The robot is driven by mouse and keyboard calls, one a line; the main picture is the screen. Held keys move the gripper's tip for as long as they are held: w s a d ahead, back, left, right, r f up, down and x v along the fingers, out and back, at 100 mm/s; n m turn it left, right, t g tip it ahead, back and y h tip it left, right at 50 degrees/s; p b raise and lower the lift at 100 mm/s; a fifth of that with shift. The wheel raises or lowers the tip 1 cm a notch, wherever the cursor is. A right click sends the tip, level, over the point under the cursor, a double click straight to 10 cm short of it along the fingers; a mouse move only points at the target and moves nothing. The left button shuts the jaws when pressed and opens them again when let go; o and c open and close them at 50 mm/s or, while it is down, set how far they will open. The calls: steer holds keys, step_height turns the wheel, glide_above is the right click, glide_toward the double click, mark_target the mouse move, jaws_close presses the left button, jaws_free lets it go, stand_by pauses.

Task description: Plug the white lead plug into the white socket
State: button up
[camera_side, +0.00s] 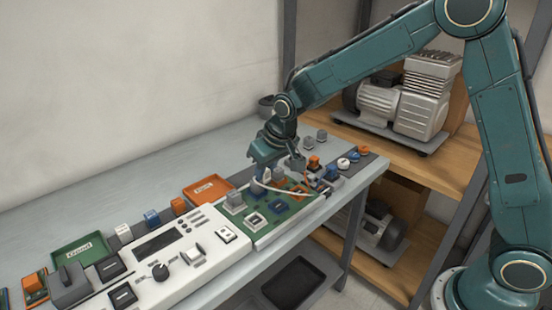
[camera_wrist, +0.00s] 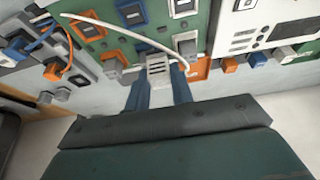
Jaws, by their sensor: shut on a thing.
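My gripper (camera_wrist: 160,88) shows at the lower middle of the wrist view. Its two blue fingers are shut on the white lead plug (camera_wrist: 159,68), a pale ribbed block. In the side view my gripper (camera_side: 262,168) is low over the green board (camera_side: 285,214). The white lead (camera_wrist: 135,36) arcs from the plug's side to the left part of the board; it also loops to the right in the side view (camera_side: 318,192).
An orange lead (camera_wrist: 58,62) and orange connectors (camera_wrist: 112,62) crowd the board's left part. A white control panel (camera_side: 165,262) adjoins the board. Orange (camera_side: 208,190) and green (camera_side: 82,250) trays stand behind. The bench (camera_side: 130,190) is clear toward the wall.

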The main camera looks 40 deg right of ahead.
steer(key=s+a+f, duration=0.2)
steer(key=a, duration=0.3)
steer(key=shift+f, duration=0.2)
steer(key=shift+s+f, duration=0.1)
steer(key=shift+f, duration=0.1)
stand_by(0.4)
steer(key=shift+f, duration=1.65)
steer(key=shift+f, duration=1.1)
stand_by(1.4)
steer(key=o, duration=1.4)
steer(key=shift+c, duration=0.2)
steer(key=shift+r, duration=0.1)
step_height(320, 180, up, 7)
stand_by(0.4)
